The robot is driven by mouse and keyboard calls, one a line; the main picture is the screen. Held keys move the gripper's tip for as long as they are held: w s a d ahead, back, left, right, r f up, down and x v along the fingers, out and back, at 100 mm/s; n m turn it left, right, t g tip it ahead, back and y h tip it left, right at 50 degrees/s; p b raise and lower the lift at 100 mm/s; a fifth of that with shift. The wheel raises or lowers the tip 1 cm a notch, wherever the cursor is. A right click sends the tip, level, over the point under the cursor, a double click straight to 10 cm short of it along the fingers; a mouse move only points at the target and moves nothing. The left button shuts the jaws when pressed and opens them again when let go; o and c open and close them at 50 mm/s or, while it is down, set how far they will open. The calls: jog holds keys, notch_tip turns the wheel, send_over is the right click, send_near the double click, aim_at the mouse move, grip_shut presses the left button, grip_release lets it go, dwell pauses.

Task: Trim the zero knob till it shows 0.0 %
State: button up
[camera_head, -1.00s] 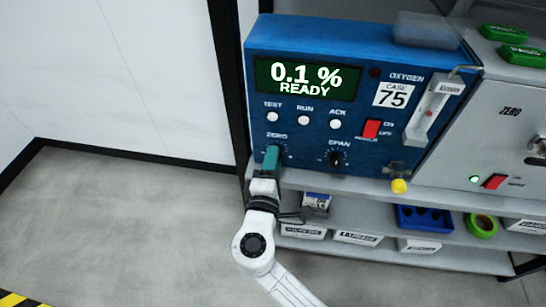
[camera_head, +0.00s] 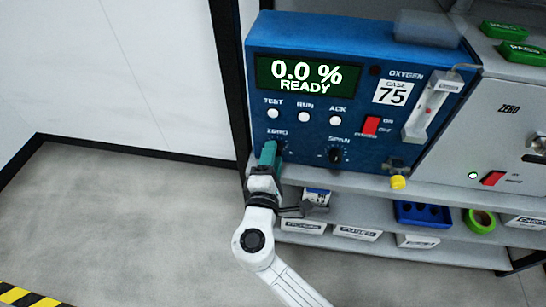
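The blue oxygen analyser (camera_head: 430,75) stands on the shelf. Its display (camera_head: 306,78) reads 0.0 % with READY below. The zero knob is hidden behind my gripper (camera_head: 269,152), under the ZERO label (camera_head: 277,132). My gripper's green fingers are at the knob's place at the panel's lower left. I cannot tell whether the fingers are closed on the knob or only beside it. The span knob (camera_head: 335,154) is in plain view to the right, apart from my gripper.
A grey ZERO unit (camera_head: 508,105) stands at the right. The lower shelf holds a blue tray (camera_head: 424,213) and green tape (camera_head: 480,220). Open floor lies at left.

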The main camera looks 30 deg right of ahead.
jog(key=shift+o, duration=0.8)
jog(key=shift+d, duration=0.1)
jog(key=v, duration=1.1)
jog(key=shift+d, duration=0.15)
